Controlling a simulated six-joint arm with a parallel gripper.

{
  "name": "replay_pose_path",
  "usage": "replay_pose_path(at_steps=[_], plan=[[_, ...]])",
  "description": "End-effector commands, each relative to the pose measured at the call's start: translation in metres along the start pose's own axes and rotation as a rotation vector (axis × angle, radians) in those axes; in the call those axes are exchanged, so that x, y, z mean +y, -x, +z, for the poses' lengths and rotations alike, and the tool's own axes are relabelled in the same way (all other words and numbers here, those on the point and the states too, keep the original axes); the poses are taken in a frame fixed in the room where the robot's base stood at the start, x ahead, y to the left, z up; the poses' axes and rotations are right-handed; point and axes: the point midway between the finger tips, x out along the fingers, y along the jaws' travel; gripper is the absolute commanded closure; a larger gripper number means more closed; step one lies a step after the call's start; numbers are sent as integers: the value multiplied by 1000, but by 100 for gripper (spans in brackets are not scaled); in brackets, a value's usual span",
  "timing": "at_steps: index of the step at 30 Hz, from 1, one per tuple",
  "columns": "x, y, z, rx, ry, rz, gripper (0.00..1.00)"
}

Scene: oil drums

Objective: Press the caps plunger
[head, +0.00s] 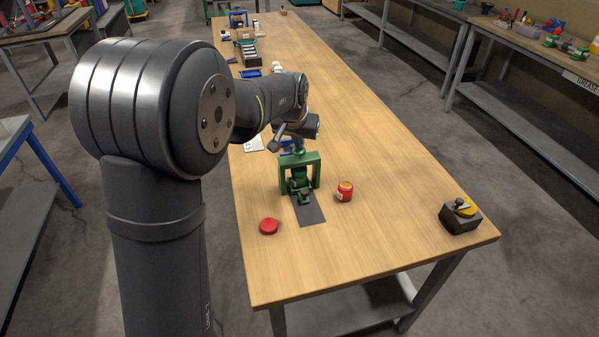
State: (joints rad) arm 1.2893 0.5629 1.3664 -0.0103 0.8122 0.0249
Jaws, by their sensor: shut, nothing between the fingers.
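A green press (314,172) stands on the wooden table, with a frame around a central plunger (299,157). A small green fixture (304,194) sits low at its front, on a dark strip (311,215). My gripper (298,141) is right above the press, shut and with nothing visible in it. Its fingertips are small and partly hidden, and I cannot tell whether they touch the plunger. A red round cap (269,226) lies on the table at front left.
A dark block with a yellow top (461,212) sits near the table's front right corner. Trays and boxes (248,53) stand at the table's far end.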

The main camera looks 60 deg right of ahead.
Motion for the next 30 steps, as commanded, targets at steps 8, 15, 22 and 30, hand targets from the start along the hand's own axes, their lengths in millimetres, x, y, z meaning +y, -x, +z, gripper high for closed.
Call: replay_pose_path(at_steps=[8,15,22,30], plan=[[0,-6,3,-2,0,0,100],[0,-10,5,-2,0,0,100],[0,-14,6,-1,0,0,100],[0,-15,7,-3,0,0,100]])
